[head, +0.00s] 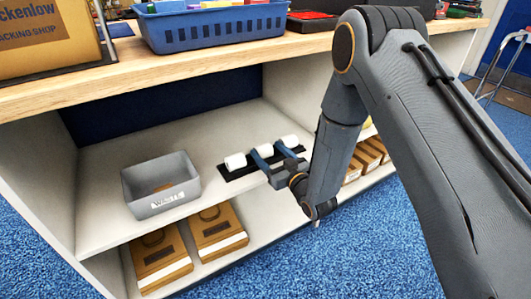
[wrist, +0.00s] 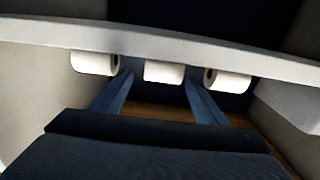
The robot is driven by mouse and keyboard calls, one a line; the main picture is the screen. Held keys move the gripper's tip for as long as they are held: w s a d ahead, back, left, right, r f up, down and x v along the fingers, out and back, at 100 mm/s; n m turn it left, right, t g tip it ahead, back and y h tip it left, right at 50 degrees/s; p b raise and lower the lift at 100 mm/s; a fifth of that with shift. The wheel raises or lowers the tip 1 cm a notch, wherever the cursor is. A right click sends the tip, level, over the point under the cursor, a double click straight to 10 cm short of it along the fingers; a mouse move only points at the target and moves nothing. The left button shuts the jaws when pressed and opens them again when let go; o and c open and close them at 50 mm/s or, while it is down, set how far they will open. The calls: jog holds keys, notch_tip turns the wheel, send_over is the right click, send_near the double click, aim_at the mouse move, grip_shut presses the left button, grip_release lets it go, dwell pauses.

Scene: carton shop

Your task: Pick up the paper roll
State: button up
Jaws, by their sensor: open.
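Three white paper rolls lie in a row on a dark strip inside the shelf: a left roll (head: 235,161), a middle roll (head: 265,150) and a right roll (head: 290,141). My gripper (head: 272,151) is open, its two blue fingers reaching in at the middle roll. In the wrist view, the middle roll (wrist: 164,72) shows between the fingertips of my gripper (wrist: 158,76), with gaps at its sides. The outer rolls, one at left (wrist: 93,63) and one at right (wrist: 228,80), lie outside the fingers. I cannot tell how deep the fingertips reach around the middle roll.
A grey bin (head: 160,203) stands on the same shelf at left. Brown cartons (head: 162,262) lie on the level below. The wooden worktop (head: 130,71) overhangs the shelf and carries a blue basket (head: 215,29). Shelf between bin and rolls is clear.

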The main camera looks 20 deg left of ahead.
jog(key=b+x, duration=0.1)
jog(key=x, duration=0.5)
jog(key=shift+a, duration=0.3)
jog(key=shift+w+a+b, duration=0.25)
jog(key=shift+a+b, duration=0.05)
jog(key=c, duration=1.1)
